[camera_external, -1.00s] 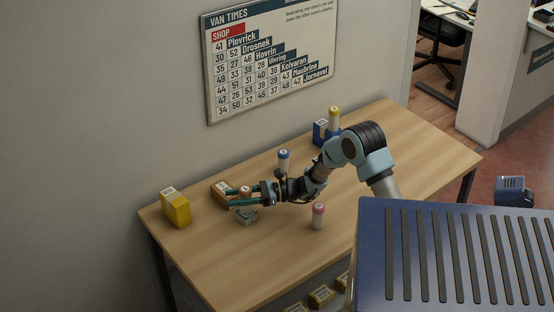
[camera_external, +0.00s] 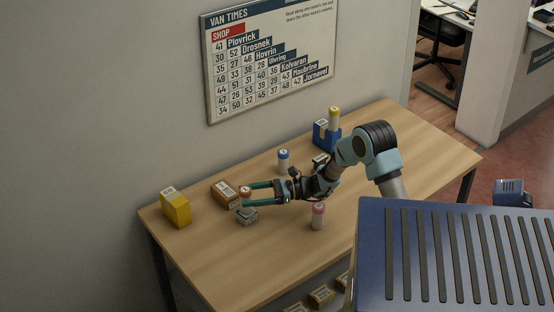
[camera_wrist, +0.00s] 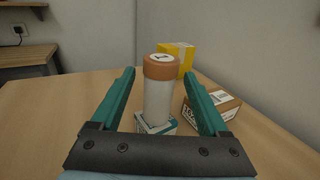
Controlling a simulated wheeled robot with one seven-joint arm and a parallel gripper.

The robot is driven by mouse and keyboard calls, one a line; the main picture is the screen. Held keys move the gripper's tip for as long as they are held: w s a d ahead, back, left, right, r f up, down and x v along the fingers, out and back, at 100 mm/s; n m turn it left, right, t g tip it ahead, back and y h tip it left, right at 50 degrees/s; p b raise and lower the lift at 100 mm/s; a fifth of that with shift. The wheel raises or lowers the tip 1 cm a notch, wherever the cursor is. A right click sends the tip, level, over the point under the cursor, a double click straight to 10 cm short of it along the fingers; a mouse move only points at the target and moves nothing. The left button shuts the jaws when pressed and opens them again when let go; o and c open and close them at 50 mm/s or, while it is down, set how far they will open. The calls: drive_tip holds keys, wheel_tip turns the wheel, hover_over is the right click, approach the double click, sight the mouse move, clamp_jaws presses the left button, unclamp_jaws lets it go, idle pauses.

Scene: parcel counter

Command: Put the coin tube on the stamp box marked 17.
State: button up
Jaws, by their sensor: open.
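A white tube with an orange cap (camera_external: 245,191) stands upright on a small pale box with teal markings (camera_external: 247,216). In the wrist view the orange-capped tube (camera_wrist: 158,100) is centred between my fingers, and the pale box (camera_wrist: 172,124) shows under it. My gripper (camera_external: 245,196) is open, its fingertips on either side of the tube with visible gaps. Other tubes have a blue cap (camera_external: 283,160), a pink cap (camera_external: 318,217) and a yellow cap (camera_external: 334,118). I cannot read any box number, so I cannot tell which is marked 17.
A brown box (camera_external: 224,194) lies just behind the pale box. A yellow box (camera_external: 176,209) stands at the left end. The yellow-capped tube stands on a blue box (camera_external: 321,134). A van times board (camera_external: 270,60) hangs above. The table's front left (camera_external: 215,265) is clear.

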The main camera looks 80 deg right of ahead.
drive_tip(key=b+v, duration=0.1)
drive_tip(key=v, duration=0.6)
drive_tip(key=shift+s, duration=0.35)
